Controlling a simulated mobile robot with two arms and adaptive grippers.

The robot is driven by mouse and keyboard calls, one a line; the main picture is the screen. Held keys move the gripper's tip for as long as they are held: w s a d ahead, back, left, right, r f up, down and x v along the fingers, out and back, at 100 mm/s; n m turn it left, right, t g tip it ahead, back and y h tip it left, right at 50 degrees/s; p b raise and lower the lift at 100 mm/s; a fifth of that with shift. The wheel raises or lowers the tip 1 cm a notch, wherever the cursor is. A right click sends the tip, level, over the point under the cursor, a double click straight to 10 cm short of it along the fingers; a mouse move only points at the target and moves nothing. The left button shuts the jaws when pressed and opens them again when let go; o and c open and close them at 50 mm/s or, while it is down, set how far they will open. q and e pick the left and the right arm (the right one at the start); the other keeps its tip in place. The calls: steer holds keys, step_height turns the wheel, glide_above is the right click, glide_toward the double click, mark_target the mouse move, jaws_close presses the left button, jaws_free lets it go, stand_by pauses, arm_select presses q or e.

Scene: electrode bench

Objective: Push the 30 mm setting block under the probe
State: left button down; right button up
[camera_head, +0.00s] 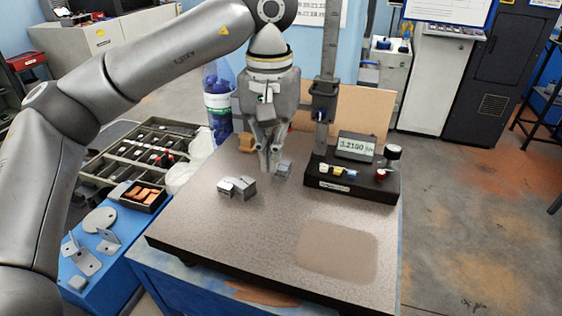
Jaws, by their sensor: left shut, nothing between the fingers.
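A height gauge with a dark base (380,184), an upright column (328,60) and a slide carrying the probe (322,118) stands at the back right of the plate. A small grey block (284,169) sits just left of the gauge base. Two more grey blocks (243,190) sit close together nearer the plate's middle. Size marks are too small to read, so I cannot tell which is the 30 mm one. My left gripper (268,170) points down, shut and empty, just left of the small grey block; contact is unclear. My right gripper is out of view.
The speckled plate (230,235) is clear at the front, with a brownish patch (338,252). A digital display (356,146) and coloured knobs sit on the gauge base. A tan block (246,142) is behind my gripper. A parts tray (150,147) and metal brackets (84,259) lie left.

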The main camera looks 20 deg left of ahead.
mark_target(277, 190)
arm_select(q)
step_height(277, 190, down, 8)
steer(key=shift+a+f+p, duration=0.1)
steer(key=shift+f+p, duration=0.1)
steer(key=shift+p, duration=0.8)
steer(key=w, duration=0.1)
steer(key=w+p, duration=0.1)
steer(key=shift+w+f+p, duration=0.2)
steer(key=shift+w+p, duration=0.1)
steer(key=shift+w, duration=0.1)
steer(key=shift+w+a+f, duration=0.1)
steer(key=shift+w, duration=0.45)
steer(key=shift+w+f, duration=0.1)
